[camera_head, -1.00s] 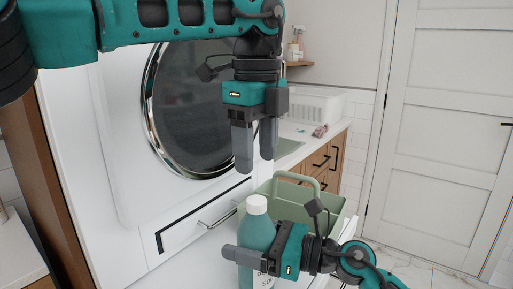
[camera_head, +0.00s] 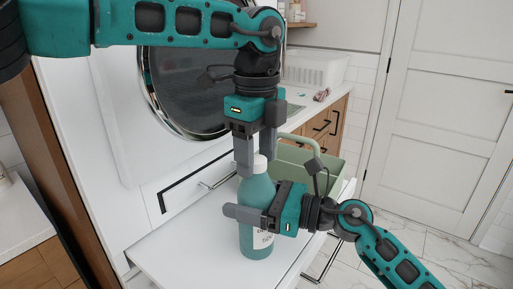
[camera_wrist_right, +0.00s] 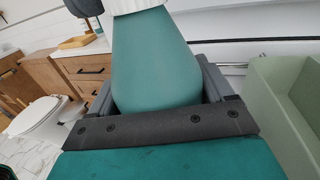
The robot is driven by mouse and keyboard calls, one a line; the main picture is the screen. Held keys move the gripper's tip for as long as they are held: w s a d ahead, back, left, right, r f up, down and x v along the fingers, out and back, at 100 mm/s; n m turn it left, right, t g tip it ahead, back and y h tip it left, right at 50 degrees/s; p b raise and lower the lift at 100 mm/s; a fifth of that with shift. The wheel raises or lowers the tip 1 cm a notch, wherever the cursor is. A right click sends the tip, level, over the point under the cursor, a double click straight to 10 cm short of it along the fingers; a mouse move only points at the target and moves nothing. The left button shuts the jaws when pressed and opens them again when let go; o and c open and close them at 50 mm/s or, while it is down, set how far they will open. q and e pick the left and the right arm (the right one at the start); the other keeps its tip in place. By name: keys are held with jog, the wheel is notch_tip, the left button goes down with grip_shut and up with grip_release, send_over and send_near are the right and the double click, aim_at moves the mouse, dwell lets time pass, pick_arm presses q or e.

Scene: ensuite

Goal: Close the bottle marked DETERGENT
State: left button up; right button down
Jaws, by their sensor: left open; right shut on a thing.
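The teal detergent bottle (camera_head: 257,190) stands upright on a white surface (camera_head: 185,250); its label is partly hidden by my right gripper. It also fills the middle of the right wrist view (camera_wrist_right: 152,62). A white cap (camera_head: 261,163) is at the bottle's top, and its lower edge shows in the right wrist view (camera_wrist_right: 138,5). My right gripper (camera_head: 245,213) is shut around the bottle's body. My left gripper (camera_head: 257,164) points down, open, with its fingers around the cap and partly hiding it. I cannot tell whether the fingers touch the cap, or how the cap is seated.
A green caddy (camera_head: 338,171) with a handle stands right behind the bottle. It also shows in the right wrist view (camera_wrist_right: 275,115). A white appliance with a round door (camera_head: 185,85) is behind my left gripper. The white surface is clear left of the bottle.

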pick_arm(q)
grip_shut()
jog(key=m, duration=0.4)
jog(key=shift+m, duration=0.4)
jog(key=m, duration=0.3)
jog(key=shift+m, duration=0.4)
jog(key=m, duration=0.3)
jog(key=shift+m, duration=0.4)
jog(key=m, duration=0.3)
jog(key=shift+m, duration=0.4)
jog(key=m, duration=0.3)
jog(key=shift+m, duration=0.3)
jog(key=m, duration=0.5)
jog(key=shift+f+m, duration=0.1)
jog(key=shift+m, duration=0.2)
jog(key=m, duration=0.3)
jog(key=shift+m, duration=0.4)
jog(key=m, duration=0.5)
jog(key=shift+o, duration=0.7)
grip_release()
